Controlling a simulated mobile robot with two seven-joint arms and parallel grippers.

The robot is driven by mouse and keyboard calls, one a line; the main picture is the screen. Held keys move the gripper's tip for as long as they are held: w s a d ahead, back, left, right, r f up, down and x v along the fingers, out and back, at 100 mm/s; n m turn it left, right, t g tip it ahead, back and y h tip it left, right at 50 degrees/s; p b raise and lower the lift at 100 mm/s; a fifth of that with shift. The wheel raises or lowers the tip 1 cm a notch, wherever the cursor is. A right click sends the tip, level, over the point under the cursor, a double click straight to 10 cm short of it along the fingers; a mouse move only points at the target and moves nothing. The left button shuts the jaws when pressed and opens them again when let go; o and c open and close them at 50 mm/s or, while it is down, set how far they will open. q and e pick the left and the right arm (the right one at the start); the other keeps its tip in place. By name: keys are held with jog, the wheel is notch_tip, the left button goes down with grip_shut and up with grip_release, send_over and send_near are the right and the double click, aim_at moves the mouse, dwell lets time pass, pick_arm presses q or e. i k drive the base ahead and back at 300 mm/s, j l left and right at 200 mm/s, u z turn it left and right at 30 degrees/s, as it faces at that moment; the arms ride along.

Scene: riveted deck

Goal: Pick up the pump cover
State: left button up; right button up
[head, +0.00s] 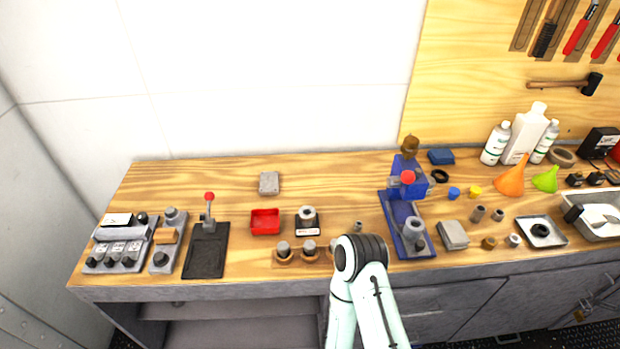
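A blue pump-like unit (408,172) with a red ball knob (407,178) stands on a blue base plate (398,212), right of the bench's middle. A grey cylindrical fitting (414,229) sits at the plate's front end. I cannot tell for certain which part is the pump cover. A flat grey block (453,235) lies just right of the plate, and a small blue block (441,156) lies behind it. Neither gripper shows. One of my arms rises at the bottom middle, in front of the bench edge, hiding a little of the bench top.
The wooden workbench (160,200) holds control boxes (118,245), a black lever plate (207,250), a red tray (265,221), and a grey block (269,183). Bottles (495,143), funnels (510,178) and a metal tray (600,220) crowd the right. The back middle is clear.

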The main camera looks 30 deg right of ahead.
aim_at(269, 180)
jog(key=z, duration=0.85)
jog(key=k+j, duration=0.1)
